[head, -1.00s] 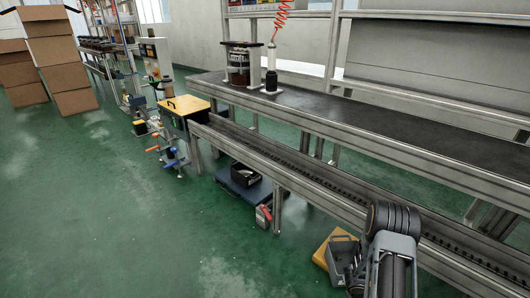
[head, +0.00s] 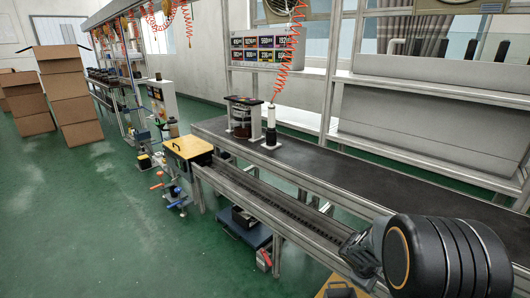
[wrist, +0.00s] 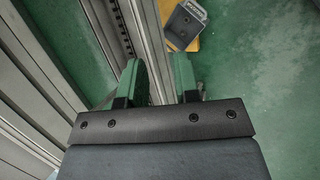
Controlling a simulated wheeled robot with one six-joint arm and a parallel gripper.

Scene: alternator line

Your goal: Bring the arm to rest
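My gripper (wrist: 156,70) shows in the wrist view with two green fingers set apart and a gap between them. In the head view my arm (head: 440,255) fills the lower right corner in front of the line, with a large dark round joint. The gripper fingers cannot be seen in the head view.
The metal line frame (wrist: 95,40) runs close on the left in the wrist view. A grey bin (wrist: 184,25) lies on the floor side at upper right. The black bench top (head: 340,175) runs behind my arm. Open green floor (head: 90,230) lies left.

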